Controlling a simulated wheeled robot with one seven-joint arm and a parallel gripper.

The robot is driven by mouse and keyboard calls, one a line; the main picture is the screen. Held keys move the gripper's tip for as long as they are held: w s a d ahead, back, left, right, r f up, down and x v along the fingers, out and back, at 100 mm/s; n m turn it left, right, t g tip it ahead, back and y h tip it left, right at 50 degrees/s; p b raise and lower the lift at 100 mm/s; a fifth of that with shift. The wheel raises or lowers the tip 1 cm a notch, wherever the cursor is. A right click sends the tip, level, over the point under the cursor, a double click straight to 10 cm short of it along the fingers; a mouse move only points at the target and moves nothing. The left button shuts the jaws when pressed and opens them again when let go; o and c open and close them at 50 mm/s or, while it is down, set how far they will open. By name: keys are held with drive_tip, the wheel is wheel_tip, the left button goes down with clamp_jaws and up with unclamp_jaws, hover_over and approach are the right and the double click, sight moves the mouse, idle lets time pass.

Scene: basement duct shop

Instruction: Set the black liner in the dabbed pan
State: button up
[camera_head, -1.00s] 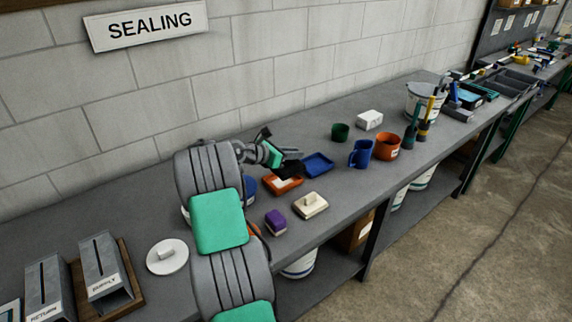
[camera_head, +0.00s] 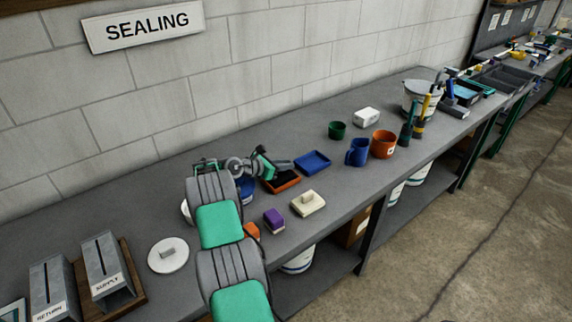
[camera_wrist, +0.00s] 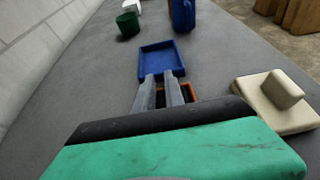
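The orange pan (camera_head: 287,186) lies flat on the bench behind the cream block, left of the blue tray. Its inside looks black, consistent with the black liner (camera_head: 278,182) lying in it; its exact seating is partly hidden by my gripper. My gripper (camera_head: 290,165) reaches over the pan's rear side. In the wrist view, its two grey fingers (camera_wrist: 160,78) are a little apart, with orange rim and dark surface showing between and beside them. I see nothing clearly pinched between them. No sealant dab is visible.
The blue tray (camera_head: 313,163) is just right of the pan. A cream block with a knob (camera_head: 308,203) and a purple block (camera_head: 274,221) stand in front.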

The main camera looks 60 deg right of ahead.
drive_tip(key=o, duration=0.5)
drive_tip(key=shift+r, duration=0.1)
